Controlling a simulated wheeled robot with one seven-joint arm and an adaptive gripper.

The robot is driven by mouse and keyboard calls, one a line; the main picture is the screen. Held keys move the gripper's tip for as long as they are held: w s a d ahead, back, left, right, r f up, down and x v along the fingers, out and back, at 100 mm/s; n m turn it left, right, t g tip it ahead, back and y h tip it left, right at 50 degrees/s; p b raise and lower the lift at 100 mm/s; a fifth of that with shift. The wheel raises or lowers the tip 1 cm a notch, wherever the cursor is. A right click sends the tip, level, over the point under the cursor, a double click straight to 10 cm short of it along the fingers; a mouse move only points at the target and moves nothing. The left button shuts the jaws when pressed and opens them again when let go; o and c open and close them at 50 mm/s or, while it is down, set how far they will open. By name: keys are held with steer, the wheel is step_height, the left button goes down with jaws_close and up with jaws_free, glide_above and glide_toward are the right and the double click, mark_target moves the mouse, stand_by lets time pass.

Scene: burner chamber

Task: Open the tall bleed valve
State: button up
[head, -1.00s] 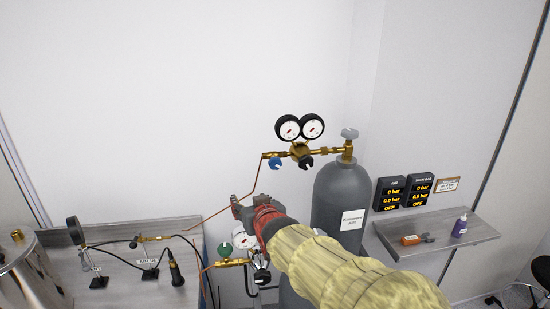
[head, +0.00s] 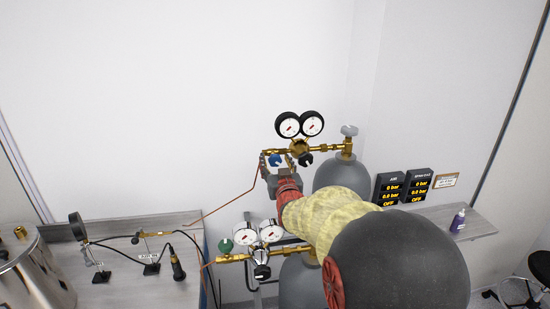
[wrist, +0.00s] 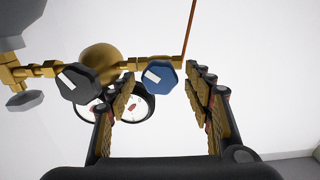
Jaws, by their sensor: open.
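A brass regulator (head: 300,147) with two round gauges (head: 300,124) is on the tall grey cylinder (head: 338,176). It carries a blue knob (head: 275,160) at its left end and a black knob (head: 305,160) beside it. In the wrist view, the blue knob (wrist: 159,77) shows between my open fingers, with its white mark tilted. The black knob (wrist: 77,83) lies just outside the left finger. My gripper (wrist: 160,88) is empty; I see no finger touching the blue knob. In the head view, my gripper (head: 275,168) is at the blue knob and partly overlaps it.
A thin copper pipe (head: 228,204) runs down left. Display panels (head: 405,188) and a shelf (head: 478,222) stand right; a bench (head: 120,290) stands left.

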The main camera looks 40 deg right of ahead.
steer(key=shift+x, duration=0.75)
steer(key=shift+c, duration=1.2)
steer(key=c, duration=0.9)
